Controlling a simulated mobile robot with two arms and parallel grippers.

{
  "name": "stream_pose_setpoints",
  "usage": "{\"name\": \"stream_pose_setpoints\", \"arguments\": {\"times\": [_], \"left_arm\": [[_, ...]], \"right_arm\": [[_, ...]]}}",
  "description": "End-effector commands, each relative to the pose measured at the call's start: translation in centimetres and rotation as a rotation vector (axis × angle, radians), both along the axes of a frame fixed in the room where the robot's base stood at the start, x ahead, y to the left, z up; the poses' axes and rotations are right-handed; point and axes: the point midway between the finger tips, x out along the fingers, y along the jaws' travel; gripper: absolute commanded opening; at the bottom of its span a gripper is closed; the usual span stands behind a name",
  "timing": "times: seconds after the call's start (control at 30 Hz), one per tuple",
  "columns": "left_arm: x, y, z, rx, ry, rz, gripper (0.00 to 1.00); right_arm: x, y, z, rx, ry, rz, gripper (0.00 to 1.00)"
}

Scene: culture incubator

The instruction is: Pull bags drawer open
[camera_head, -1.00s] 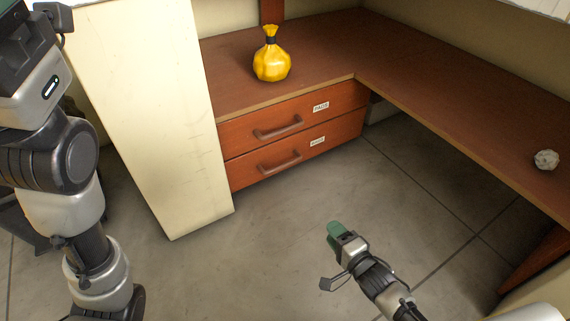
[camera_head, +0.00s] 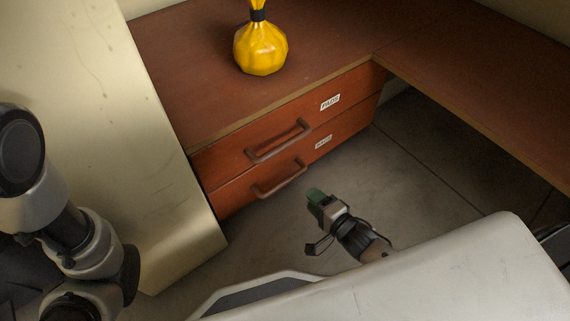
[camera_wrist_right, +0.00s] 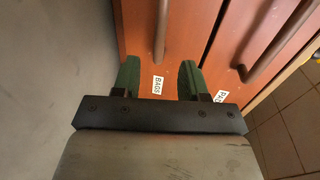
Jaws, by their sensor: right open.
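The lower drawer (camera_head: 235,193) is shut under the table top, with a bar handle (camera_head: 280,180) and a small label (camera_head: 323,142). In the right wrist view this label reads BAGS (camera_wrist_right: 158,86), and the drawer's handle (camera_wrist_right: 161,30) runs away from me beyond the fingertips. My right gripper (camera_head: 316,196) has green fingers and is in front of the lower drawer, right of its handle and apart from it. In the right wrist view the gripper (camera_wrist_right: 158,80) is open and empty. My left arm shows at the left, but its gripper is out of view.
The upper drawer (camera_head: 225,153) is shut, with its own handle (camera_head: 278,141) and label (camera_head: 330,102). A yellow bag (camera_head: 261,48) stands on the brown table top (camera_head: 190,75). A pale panel (camera_head: 120,140) stands left of the drawers. The floor (camera_head: 400,160) to the right is clear.

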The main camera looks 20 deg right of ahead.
Motion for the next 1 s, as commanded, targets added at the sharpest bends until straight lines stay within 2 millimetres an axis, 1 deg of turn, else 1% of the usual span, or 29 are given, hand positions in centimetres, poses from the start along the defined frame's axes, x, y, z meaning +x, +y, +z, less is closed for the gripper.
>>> {"name": "stream_pose_setpoints", "arguments": {"times": [0.07, 0.17, 0.4, 0.6, 0.8, 1.0], "left_arm": [[0.0, 0.0, -0.3, 0.0, -0.001, 0.0, 0.59], [0.0, 0.0, -1.1, 0.0, 0.0, 0.0, 0.59], [0.0, 0.0, -4.3, 0.0, 0.0, 0.0, 0.59], [0.0, 0.0, -6.4, 0.0, 0.0, 0.0, 0.59], [0.0, 0.0, -7.3, 0.0, -0.001, 0.0, 0.59], [0.0, 0.0, -7.3, 0.001, -0.001, 0.0, 0.59]], "right_arm": [[0.3, 0.1, -0.2, 0.001, -0.001, 0.001, 0.43], [1.2, 0.4, -0.6, 0.0, -0.003, 0.001, 0.43], [5.2, 1.9, -1.7, 0.0, -0.005, 0.001, 0.43], [8.1, 3.0, -2.2, 0.001, -0.004, 0.001, 0.43], [9.7, 3.5, -2.3, 0.001, -0.001, 0.001, 0.43], [10.0, 3.6, -2.2, 0.0, 0.001, 0.0, 0.43]]}}
